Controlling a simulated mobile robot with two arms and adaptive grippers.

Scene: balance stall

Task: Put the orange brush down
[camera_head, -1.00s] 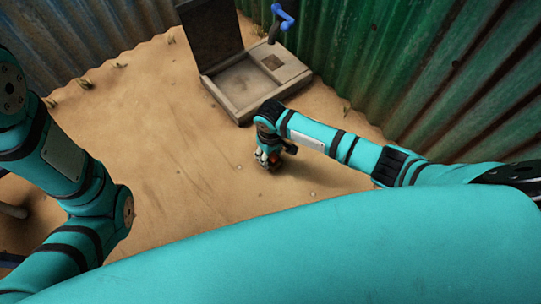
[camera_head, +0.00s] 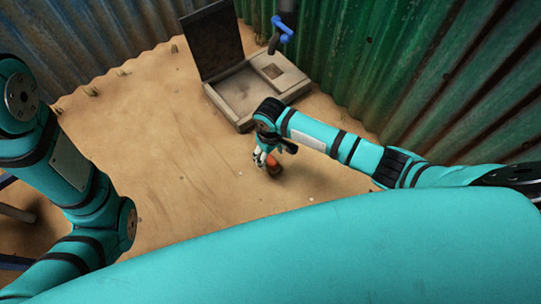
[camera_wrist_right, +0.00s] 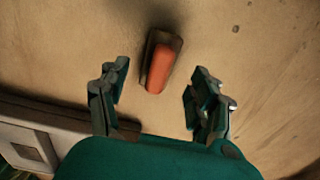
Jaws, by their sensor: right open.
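The orange brush (camera_wrist_right: 160,66) has an orange back and a dark edge. It lies on the sandy ground in the right wrist view, just beyond my open fingertips and touching neither finger. In the head view a small orange part of the brush (camera_head: 273,166) shows below and beside my right gripper (camera_head: 262,158); the rest is hidden by the gripper and wrist. My right gripper is open and empty, its two fingers spread to either side of the brush in the wrist view. My left arm comes in at the left, but its gripper is out of view.
A grey basin (camera_head: 243,117) with a raised dark lid (camera_head: 212,42) stands on the ground beyond my right gripper. A blue tap handle (camera_head: 281,27) is at the back. Green corrugated metal (camera_head: 400,60) walls the right side. The sand to the left is clear.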

